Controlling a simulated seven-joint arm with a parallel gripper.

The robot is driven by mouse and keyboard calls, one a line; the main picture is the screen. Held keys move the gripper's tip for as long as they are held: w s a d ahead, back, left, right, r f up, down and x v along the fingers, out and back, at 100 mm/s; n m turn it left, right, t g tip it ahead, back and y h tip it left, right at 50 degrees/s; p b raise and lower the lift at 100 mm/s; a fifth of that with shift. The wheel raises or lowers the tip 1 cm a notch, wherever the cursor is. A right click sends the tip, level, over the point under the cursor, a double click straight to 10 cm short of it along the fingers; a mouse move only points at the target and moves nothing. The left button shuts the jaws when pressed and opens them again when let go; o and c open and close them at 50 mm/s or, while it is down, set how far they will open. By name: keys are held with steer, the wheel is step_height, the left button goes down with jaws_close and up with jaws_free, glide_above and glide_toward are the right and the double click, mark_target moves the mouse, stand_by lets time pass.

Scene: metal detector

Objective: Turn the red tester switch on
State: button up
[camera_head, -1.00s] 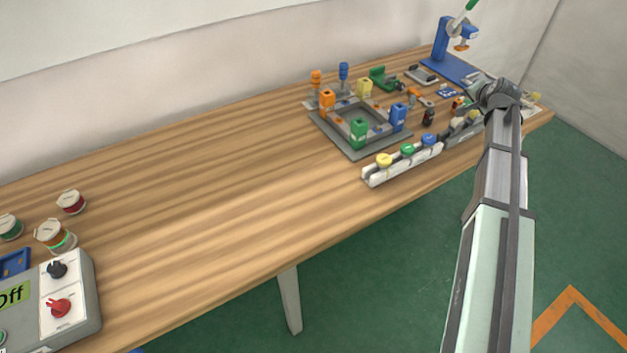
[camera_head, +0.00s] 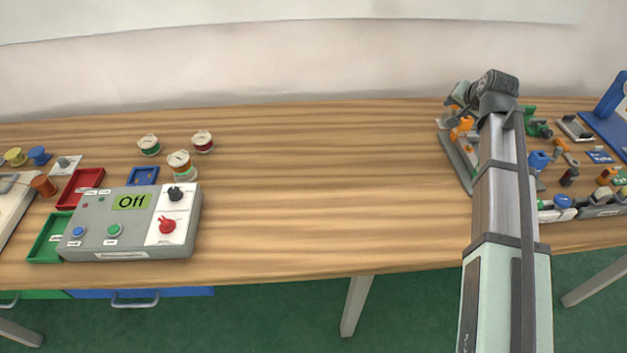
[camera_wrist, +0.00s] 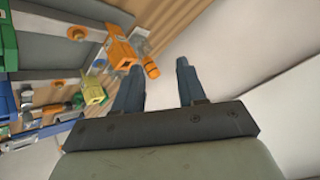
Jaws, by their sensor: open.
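The tester (camera_head: 101,221) is a grey box on the left part of the table in the head view, with a green screen (camera_head: 132,201) reading "Off". Its red switch (camera_head: 167,225) is a knob on the white panel at the box's right side, below a black knob (camera_head: 175,194). My gripper (camera_wrist: 158,75) is open and empty in the wrist view, its two dark fingers apart. In the head view my arm reaches over the right part of the table, far to the right of the tester. The fingertips are hidden there.
Several wire spools (camera_head: 181,164) stand behind the tester. Red (camera_head: 80,187) and green (camera_head: 49,237) trays lie to its left. The table between tester and arm is clear. An orange block (camera_wrist: 121,52) and a yellow block (camera_wrist: 91,91) are left of my fingers in the wrist view.

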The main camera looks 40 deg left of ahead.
steer(key=s+a+n+g, duration=0.2)
steer(key=s+a+n, duration=0.2)
steer(key=s+a, duration=1.05)
step_height(320, 180, up, 2)
steer(key=n+g+h, duration=0.1)
steer(key=n+g, duration=0.4)
steer(key=n, duration=0.8)
glide_above(164, 220)
steer(key=d, duration=0.6)
steer(key=x, duration=1.3)
steer(key=shift+a, duration=0.15)
jaws_close()
